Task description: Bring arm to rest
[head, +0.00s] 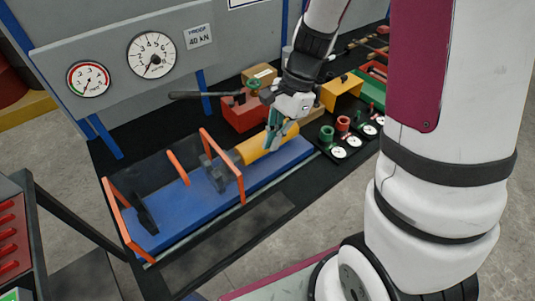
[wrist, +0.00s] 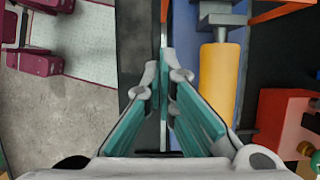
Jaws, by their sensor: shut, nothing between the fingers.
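My gripper (head: 272,137) hangs at the end of my arm, pointing down over the right part of the blue test bed (head: 178,217). In the head view it is in front of the yellow cylinder (head: 252,150). In the wrist view my gripper (wrist: 165,78) has its teal fingers closed to a narrow gap at the tips with nothing between them.
Orange posts and a clear guard (head: 145,168) stand on the bed's left part. A red pump (head: 242,112) with a dark lever sits behind. A black tray (head: 345,138) with gauges and coloured fittings lies right of the bed. Two dials (head: 152,55) are on the grey panel.

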